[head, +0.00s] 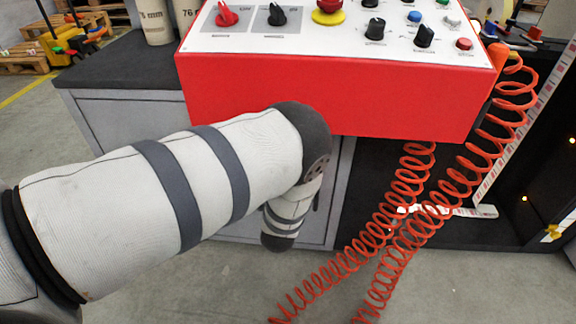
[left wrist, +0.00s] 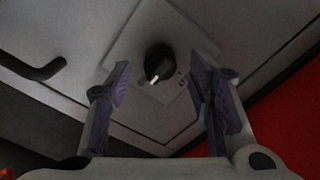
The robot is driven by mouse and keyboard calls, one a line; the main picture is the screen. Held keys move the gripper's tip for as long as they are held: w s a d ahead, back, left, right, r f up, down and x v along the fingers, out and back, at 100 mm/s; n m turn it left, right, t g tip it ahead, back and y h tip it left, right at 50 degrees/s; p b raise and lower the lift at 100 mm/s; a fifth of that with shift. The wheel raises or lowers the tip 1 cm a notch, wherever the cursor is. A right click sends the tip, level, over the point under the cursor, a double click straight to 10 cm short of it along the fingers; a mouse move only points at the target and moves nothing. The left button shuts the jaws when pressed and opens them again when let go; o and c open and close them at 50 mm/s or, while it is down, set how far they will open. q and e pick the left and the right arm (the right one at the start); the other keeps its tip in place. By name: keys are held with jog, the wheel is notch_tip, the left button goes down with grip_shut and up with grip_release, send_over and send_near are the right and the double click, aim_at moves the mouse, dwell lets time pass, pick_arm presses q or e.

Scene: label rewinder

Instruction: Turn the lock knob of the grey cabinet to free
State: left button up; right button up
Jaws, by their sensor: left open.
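The lock knob (left wrist: 158,63) is round and black with a white pointer mark, on a light square plate (left wrist: 128,47) in the left wrist view. The plate sits on the front of the grey cabinet (left wrist: 90,95). The white mark points toward the lower left of the picture. My left gripper (left wrist: 160,85) is open, with one finger on each side of the knob in the picture and apart from it. The grey cabinet also shows in the head view (head: 130,112), partly behind my left arm. The knob and the left gripper's fingers are hidden there. My right gripper is not in view.
A red control box (head: 330,95) with knobs and buttons overhangs the cabinet. Coiled orange hoses (head: 400,235) hang to the right. A dark handle (left wrist: 38,70) is left of the knob plate in the left wrist view. Cardboard cores (head: 155,20) stand on the dark cabinet top.

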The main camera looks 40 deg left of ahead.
pick_arm(q)
jog(key=v, duration=1)
